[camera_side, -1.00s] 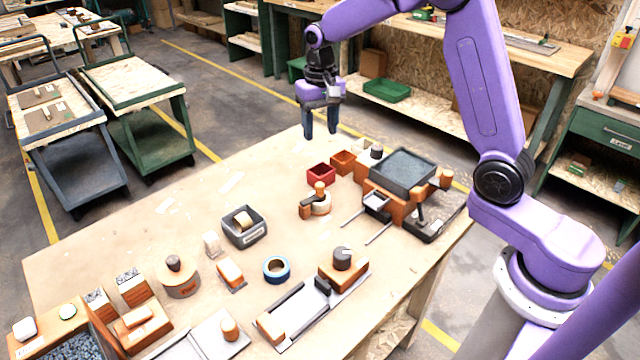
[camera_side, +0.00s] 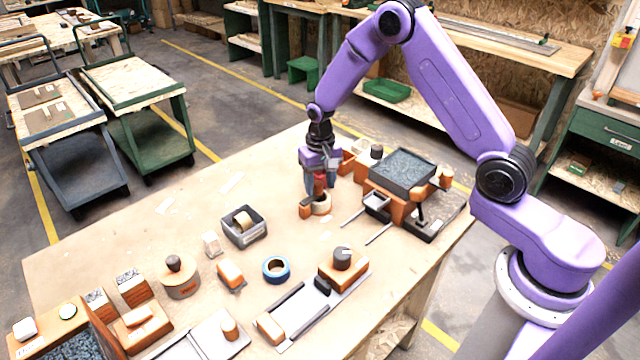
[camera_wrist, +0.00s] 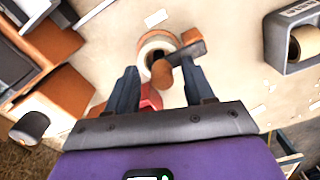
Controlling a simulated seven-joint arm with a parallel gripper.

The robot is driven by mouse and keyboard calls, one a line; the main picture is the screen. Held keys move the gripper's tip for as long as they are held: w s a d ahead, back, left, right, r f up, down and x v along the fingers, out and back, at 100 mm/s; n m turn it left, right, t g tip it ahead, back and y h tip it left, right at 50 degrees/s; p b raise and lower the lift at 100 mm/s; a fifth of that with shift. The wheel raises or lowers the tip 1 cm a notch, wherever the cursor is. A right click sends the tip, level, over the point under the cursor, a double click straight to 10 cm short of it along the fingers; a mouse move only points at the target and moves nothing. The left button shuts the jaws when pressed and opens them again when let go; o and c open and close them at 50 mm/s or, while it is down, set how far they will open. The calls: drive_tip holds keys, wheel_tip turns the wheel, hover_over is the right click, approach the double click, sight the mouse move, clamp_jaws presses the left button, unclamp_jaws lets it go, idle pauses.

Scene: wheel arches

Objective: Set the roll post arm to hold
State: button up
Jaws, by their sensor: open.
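The roll post stands near the middle of the table, with a pale tape roll (camera_side: 322,208) around its base. In the wrist view the roll (camera_wrist: 153,46) is a pale ring. The post's dark arm (camera_wrist: 186,53) reaches out over the roll, with an orange knob (camera_wrist: 162,72) at the post end and an orange block (camera_wrist: 188,37) at the other. In the side view the block (camera_side: 305,211) lies left of the roll. My gripper (camera_side: 319,188) is open and low over the post; its fingers (camera_wrist: 161,76) stand either side of the knob. Contact cannot be told.
A red bin (camera_wrist: 150,97) lies close behind the post, partly hidden by my gripper. A raised grey tray (camera_side: 402,172) on orange blocks stands right. A grey tape holder (camera_side: 244,228) and a blue tape ring (camera_side: 276,269) lie left and front. Bare table surrounds the post's left side.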

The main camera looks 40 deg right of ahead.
drive_tip(key=shift+f, duration=0.4)
clamp_jaws()
drive_tip(key=shift+w+d+n, duration=0.1)
drive_tip(key=shift+w+n, duration=0.4)
drive_tip(key=shift+n, duration=0.4)
drive_tip(key=shift+r, duration=0.1)
drive_tip(key=shift+c, duration=1)
unclamp_jaws()
drive_tip(key=shift+o, duration=1)
